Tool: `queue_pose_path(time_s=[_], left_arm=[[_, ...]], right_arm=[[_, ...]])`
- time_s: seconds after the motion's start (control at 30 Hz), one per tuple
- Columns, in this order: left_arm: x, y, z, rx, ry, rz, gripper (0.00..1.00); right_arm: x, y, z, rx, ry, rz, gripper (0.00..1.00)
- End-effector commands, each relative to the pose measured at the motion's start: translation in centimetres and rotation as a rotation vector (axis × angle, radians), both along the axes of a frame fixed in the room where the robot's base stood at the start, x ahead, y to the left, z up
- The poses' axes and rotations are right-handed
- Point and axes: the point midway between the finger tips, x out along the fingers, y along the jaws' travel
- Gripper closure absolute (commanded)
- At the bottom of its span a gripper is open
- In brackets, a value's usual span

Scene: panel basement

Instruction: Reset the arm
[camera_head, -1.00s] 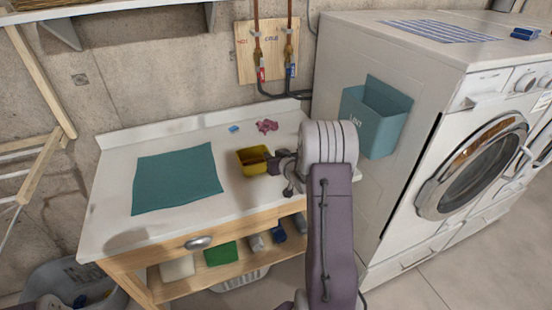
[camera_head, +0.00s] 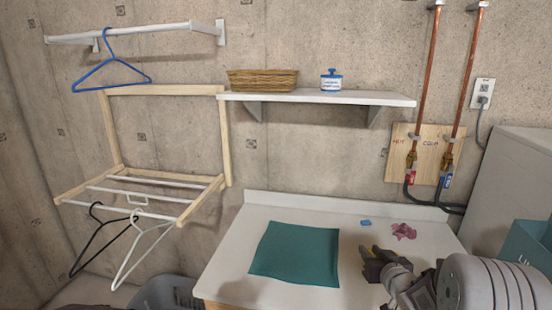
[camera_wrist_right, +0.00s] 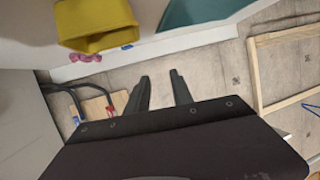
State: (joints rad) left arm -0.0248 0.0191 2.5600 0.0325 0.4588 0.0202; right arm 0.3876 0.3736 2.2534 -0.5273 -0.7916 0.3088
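My right gripper (camera_head: 375,265) is above the right part of the white worktop (camera_head: 237,248). In the right wrist view its two dark fingers (camera_wrist_right: 159,82) stand apart with nothing between them. A yellow open container (camera_wrist_right: 95,22) shows at the top of the right wrist view, clear of the fingers. My left gripper is not in view.
A teal cloth (camera_head: 296,254) lies flat on the worktop, near a blue block (camera_head: 366,222) and a crumpled pink cloth (camera_head: 404,231). A shelf (camera_head: 320,97), a wooden drying rack (camera_head: 150,187) and copper pipes (camera_head: 427,80) are on the wall. A teal bin (camera_head: 530,245) is at right.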

Motion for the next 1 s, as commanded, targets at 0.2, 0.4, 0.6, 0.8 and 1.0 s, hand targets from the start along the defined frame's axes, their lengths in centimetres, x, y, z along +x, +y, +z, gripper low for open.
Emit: queue_pose_path(time_s=[0.2,0.4,0.6,0.8,1.0], left_arm=[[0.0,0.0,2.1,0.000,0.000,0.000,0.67],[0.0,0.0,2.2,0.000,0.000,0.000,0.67],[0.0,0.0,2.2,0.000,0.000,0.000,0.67],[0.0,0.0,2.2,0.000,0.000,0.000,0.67],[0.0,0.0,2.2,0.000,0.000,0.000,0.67]], right_arm=[[-7.9,10.8,-1.8,-0.019,0.380,0.054,0.72],[-20.0,11.6,-8.4,-0.004,0.863,0.012,0.72],[-26.8,11.9,-10.5,0.015,1.133,0.018,0.72],[-27.3,11.9,-10.6,0.002,1.156,0.033,0.72],[-27.3,11.9,-10.6,0.002,1.156,0.033,0.72]])
